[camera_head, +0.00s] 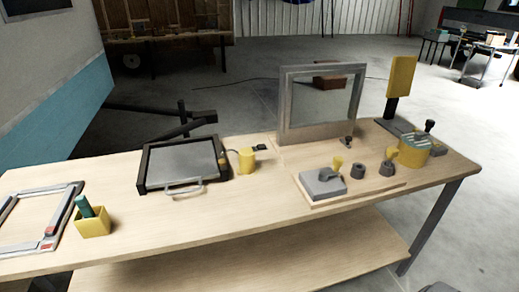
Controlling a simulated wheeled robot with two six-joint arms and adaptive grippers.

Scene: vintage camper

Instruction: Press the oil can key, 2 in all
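No part labelled as an oil can key can be made out for certain. A small yellow can (246,161) with a dark flat piece at its top right stands on the wooden table, right of a black-framed case. A larger yellow round container (413,152) with a striped top and a black knob stands at the table's right. A grey block (322,185) with a yellow piece at its upper right sits on a thin wooden board between them. Neither of my grippers can be made out in the head view, and nothing is seen touching these things.
The black-framed case (182,165) has a front handle. A framed pane (320,100) stands upright behind the board. Two dark round pieces, one being a ring (357,168), sit on the board. A yellow box (92,222) and grey frame (8,243) are left. The table's front middle is clear.

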